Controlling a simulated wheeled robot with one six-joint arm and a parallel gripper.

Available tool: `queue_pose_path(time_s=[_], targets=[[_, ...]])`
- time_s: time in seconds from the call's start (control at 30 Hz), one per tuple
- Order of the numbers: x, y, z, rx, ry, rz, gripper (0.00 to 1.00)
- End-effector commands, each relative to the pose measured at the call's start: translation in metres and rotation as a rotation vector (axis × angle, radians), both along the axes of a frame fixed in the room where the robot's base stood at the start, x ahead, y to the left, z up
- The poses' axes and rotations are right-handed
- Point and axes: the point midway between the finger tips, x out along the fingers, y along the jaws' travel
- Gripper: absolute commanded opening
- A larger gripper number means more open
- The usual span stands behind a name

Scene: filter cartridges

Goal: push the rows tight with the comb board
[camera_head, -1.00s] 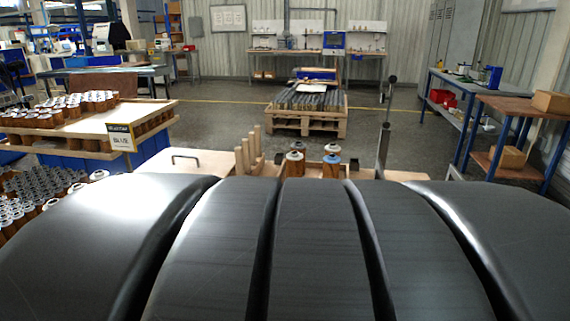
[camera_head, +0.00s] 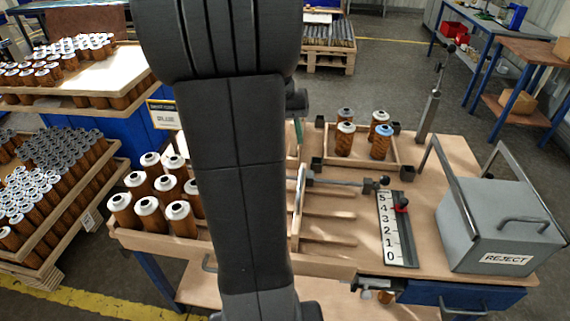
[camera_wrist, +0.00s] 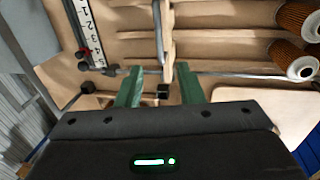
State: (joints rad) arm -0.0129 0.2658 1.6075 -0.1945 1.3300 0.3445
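My gripper's two green fingers (camera_wrist: 160,92) are apart in the wrist view, with a small dark block between them; I see no grip on it. Amber cartridges with white tops (camera_head: 150,212) stand grouped left of my arm in the head view. Two cartridges (camera_wrist: 298,45) show at the right of the wrist view. Several wooden strips (camera_head: 330,215) lie parallel to the right of my arm, beside an upright thin plate (camera_head: 299,188) with a rod. My arm hides the middle of the bench. I cannot clearly tell which wooden part is the comb board.
A number scale (camera_head: 391,230) with a red knob lies right of the strips. A grey REJECT bin (camera_head: 500,228) stands at the right. A shallow wooden tray (camera_head: 318,150) behind holds several cartridges, one blue-topped. A metal post (camera_head: 430,112) rises beside it. Racks of cartridges stand left.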

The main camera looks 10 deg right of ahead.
Motion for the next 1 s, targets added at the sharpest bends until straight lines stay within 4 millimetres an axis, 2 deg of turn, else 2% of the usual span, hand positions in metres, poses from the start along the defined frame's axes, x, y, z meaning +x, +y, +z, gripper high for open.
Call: queue_pose_path(time_s=[0.4,0.6,0.8,1.0], targets=[[-0.006,-0.016,-0.083,0.001,0.006,0.0,0.34],[-0.007,-0.022,-0.114,0.001,0.004,0.001,0.34],[-0.008,-0.024,-0.128,0.001,0.001,0.002,0.34],[-0.008,-0.025,-0.129,0.001,0.0,0.002,0.34]])
